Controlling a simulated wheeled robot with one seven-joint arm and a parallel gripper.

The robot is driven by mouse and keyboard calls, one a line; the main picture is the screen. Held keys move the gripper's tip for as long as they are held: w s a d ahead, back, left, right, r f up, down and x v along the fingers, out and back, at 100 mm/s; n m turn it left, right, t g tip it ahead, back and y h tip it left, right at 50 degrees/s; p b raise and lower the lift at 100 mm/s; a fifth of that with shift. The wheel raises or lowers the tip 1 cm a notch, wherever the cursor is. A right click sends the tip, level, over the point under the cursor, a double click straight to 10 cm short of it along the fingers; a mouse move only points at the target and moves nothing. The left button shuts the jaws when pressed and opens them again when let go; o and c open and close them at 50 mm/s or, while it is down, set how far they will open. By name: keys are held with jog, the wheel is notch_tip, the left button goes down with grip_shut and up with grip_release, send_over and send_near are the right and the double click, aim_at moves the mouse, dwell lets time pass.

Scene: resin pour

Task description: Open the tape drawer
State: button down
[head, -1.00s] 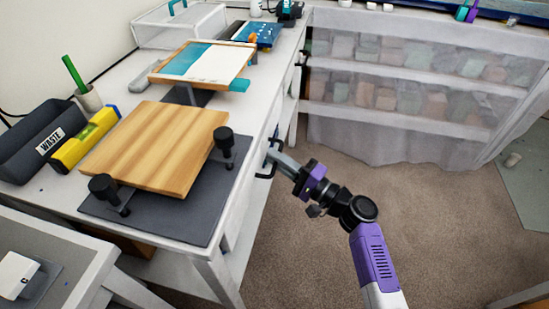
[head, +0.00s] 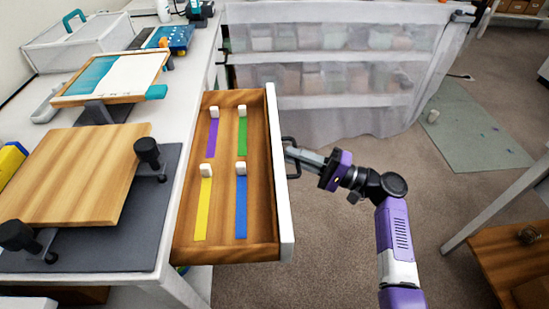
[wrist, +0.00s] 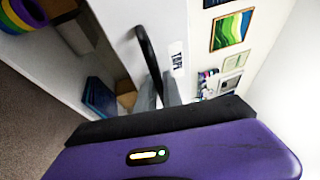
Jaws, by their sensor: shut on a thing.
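The tape drawer (head: 262,249) stands pulled out from the white workbench, its wooden inside in full view. Purple, green, yellow and blue tape strips with white ends lie in it. Its white front (head: 280,185) carries a dark bar handle (head: 292,157). My gripper (head: 291,156) is shut on that handle, reaching in from the right. In the wrist view the handle (wrist: 146,50) runs down to between the grey fingers (wrist: 160,95), beside a label on the white front that seems to read "TAPE". The fingertips are partly hidden.
A wooden board (head: 75,175) on a dark clamp base lies on the workbench left of the drawer. A framed screen (head: 110,78) is behind it. A curtained shelf (head: 340,70) stands at the back. Carpeted floor (head: 335,235) is clear around my arm.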

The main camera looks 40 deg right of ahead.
jog(key=shift+s+d, duration=0.6)
jog(key=shift+d, duration=0.25)
jog(key=c, duration=1.5)
grip_release()
jog(key=v, duration=0.7)
jog(key=shift+s+d, duration=0.15)
jog(key=shift+s, duration=0.2)
